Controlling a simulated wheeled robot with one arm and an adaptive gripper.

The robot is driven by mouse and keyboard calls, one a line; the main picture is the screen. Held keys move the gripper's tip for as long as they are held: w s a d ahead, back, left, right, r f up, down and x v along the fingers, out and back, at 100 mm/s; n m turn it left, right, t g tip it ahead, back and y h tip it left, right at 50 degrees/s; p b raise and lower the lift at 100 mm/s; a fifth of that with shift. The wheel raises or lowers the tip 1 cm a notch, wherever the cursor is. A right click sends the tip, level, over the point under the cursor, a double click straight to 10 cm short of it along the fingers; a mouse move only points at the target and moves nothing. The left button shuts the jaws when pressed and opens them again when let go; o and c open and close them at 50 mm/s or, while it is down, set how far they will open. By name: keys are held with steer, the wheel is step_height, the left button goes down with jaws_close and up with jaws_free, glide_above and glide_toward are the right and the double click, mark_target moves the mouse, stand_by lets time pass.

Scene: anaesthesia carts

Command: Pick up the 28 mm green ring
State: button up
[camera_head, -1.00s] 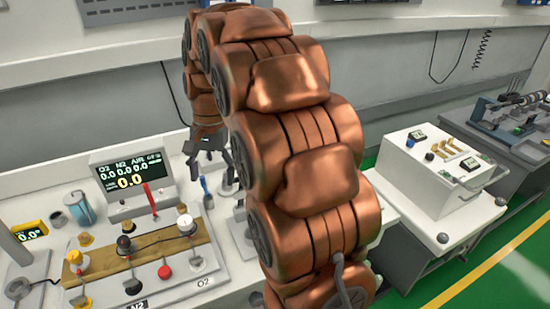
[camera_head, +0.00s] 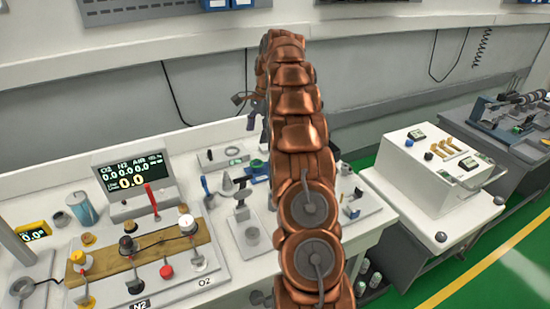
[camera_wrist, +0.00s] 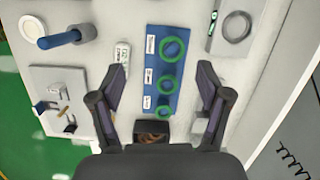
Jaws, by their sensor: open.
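Three green rings of different sizes lie in a row on a blue tray (camera_wrist: 154,61) in the wrist view. The large ring (camera_wrist: 173,38) is farthest up, the medium ring (camera_wrist: 159,84) is in the middle, and the small ring (camera_wrist: 162,119) is lowest. White labels beside them are too small to read, so I cannot tell which is 28 mm. My gripper (camera_wrist: 161,70) is open and empty above the tray, its fingers either side of the rings in the picture. In the head view the blue tray (camera_head: 256,171) is partly hidden by my arm.
A blue-handled tool (camera_wrist: 62,38) and a fixture plate (camera_wrist: 50,88) are farther left. A dark block (camera_wrist: 152,131) sits below the small ring.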

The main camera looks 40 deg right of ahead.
steer(key=s+d+f+m, duration=0.1)
steer(key=d+f+m, duration=0.2)
steer(key=d, duration=0.7)
step_height(320, 180, down, 2)
steer(key=shift+s+d+f+m+t, duration=0.2)
steer(key=shift+m+t, duration=0.2)
steer(key=shift+p+x, duration=0.3)
steer(key=shift+x, duration=0.8)
steer(key=shift+p+x, duration=1.25)
steer(key=shift+x, duration=1.35)
steer(key=c, duration=0.9)
steer(key=shift+r+b, duration=0.9)
steer(key=shift+r, duration=0.65)
steer(key=shift+s+a+r, duration=0.2)
steer(key=shift+s+r, duration=0.05)
